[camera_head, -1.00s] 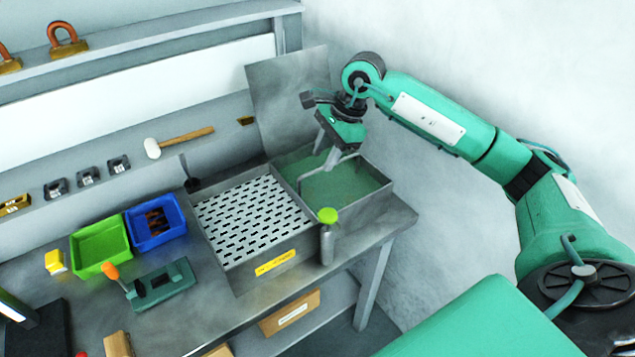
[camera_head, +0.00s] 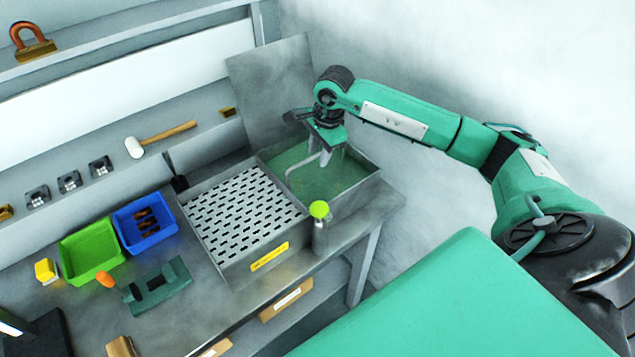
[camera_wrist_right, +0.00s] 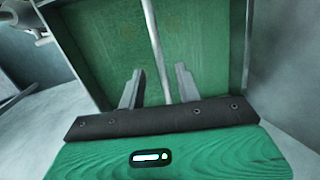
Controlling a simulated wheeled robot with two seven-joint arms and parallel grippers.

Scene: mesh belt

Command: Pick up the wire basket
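The wire basket shows only as a pale grey bar, its handle (camera_head: 299,165), rising over the green-filled right compartment (camera_head: 345,194) of the metal tank. The basket's body cannot be made out in the green. My right gripper (camera_head: 332,157) is over this compartment, pointing down at the handle. In the right wrist view the handle (camera_wrist_right: 155,38) runs between the two spread fingers of the right gripper (camera_wrist_right: 159,70), with gaps on both sides. The right gripper is open. My left gripper is not in view.
A perforated metal tray (camera_head: 245,210) fills the compartment to the left. A bottle with a yellow-green top (camera_head: 319,212) stands at the tank's front. A grey panel (camera_head: 272,88) rises behind. Green (camera_head: 92,248) and blue (camera_head: 145,225) bins stand further left.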

